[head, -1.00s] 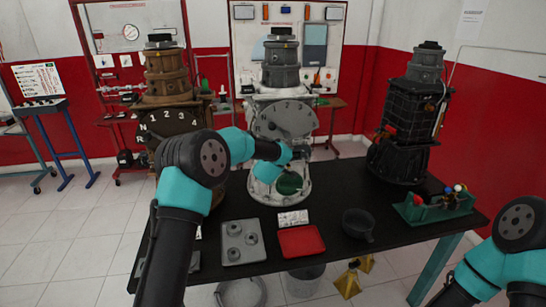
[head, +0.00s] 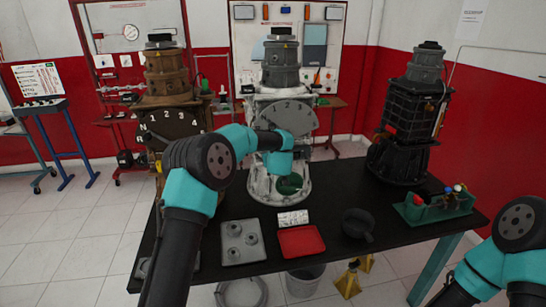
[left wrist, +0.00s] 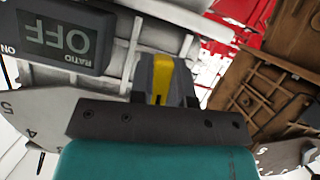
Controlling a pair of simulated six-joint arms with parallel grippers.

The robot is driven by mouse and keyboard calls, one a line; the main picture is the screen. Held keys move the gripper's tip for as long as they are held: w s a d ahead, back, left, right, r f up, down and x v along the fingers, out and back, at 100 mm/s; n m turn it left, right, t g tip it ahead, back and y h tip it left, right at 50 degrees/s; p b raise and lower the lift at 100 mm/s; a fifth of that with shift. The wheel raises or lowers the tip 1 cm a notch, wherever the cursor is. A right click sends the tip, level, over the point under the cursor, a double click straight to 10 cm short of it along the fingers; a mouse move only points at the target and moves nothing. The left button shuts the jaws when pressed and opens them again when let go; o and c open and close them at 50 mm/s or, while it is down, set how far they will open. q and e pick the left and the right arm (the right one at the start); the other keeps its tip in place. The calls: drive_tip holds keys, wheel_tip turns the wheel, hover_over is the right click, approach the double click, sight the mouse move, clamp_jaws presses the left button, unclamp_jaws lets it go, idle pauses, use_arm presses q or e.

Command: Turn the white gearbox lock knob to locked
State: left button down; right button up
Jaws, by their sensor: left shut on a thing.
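The white gearbox (head: 298,185) stands upright at the middle back of the table, with a grey numbered dial (head: 287,117) on its front. My left forearm and wrist cover part of its front in the head view, and the fingers are hidden there. In the left wrist view my left gripper (left wrist: 162,80) is shut on a piece with a yellow stripe (left wrist: 160,74), between grey sides, against the pale housing. I take this piece to be the lock knob; its lock marking cannot be read. My right gripper is out of view.
A display box reading RATIO OFF (left wrist: 65,38) sits close to the left gripper. A brown gearbox (head: 166,85) stands left, a black one (head: 405,125) right. A grey tray (head: 243,243), red tray (head: 301,242), dark bowl (head: 358,224) and green rack (head: 440,207) lie on the table (head: 340,195).

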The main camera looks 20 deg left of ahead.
use_arm(q)
drive_tip(key=shift+m+g, duration=0.3)
drive_tip(key=shift+m, duration=0.2)
drive_tip(key=shift+y, duration=0.4)
drive_tip(key=c, duration=1.1)
unclamp_jaws()
drive_tip(key=shift+s+r, duration=0.1)
drive_tip(key=v, duration=1.7)
